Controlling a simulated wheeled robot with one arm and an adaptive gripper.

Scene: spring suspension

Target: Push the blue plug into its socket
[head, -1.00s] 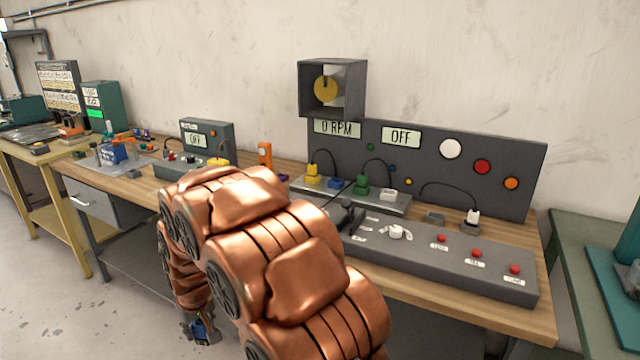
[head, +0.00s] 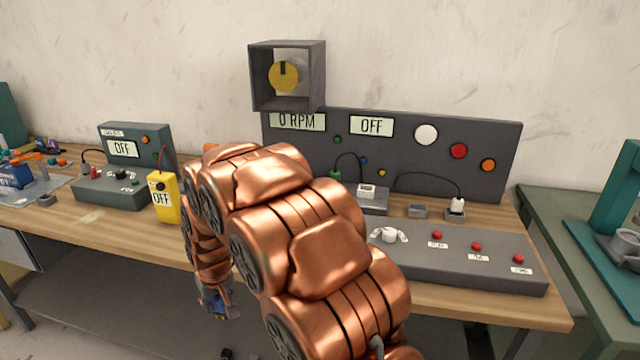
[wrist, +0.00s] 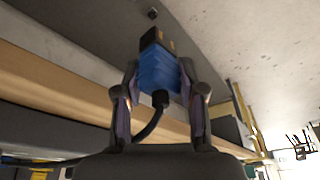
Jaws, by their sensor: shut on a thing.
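The blue plug (wrist: 157,70) is held between the two fingers of my gripper (wrist: 159,80) in the wrist view. Its dark end points away from the gripper, and its black cable curves down to the left. In the head view my gripper (head: 215,303) hangs low in front of the bench, below the tabletop, with a bit of blue showing. My arm hides part of the grey socket strip (head: 376,207). The blue plug's socket is not visible.
The wooden bench (head: 120,228) carries a control panel (head: 480,140) with a sloped console (head: 455,267) and red buttons. A yellow meter (head: 163,200) stands left of my arm. A grey block (head: 417,210) and a white plug (head: 457,206) sit behind the console. Floor shows below the bench.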

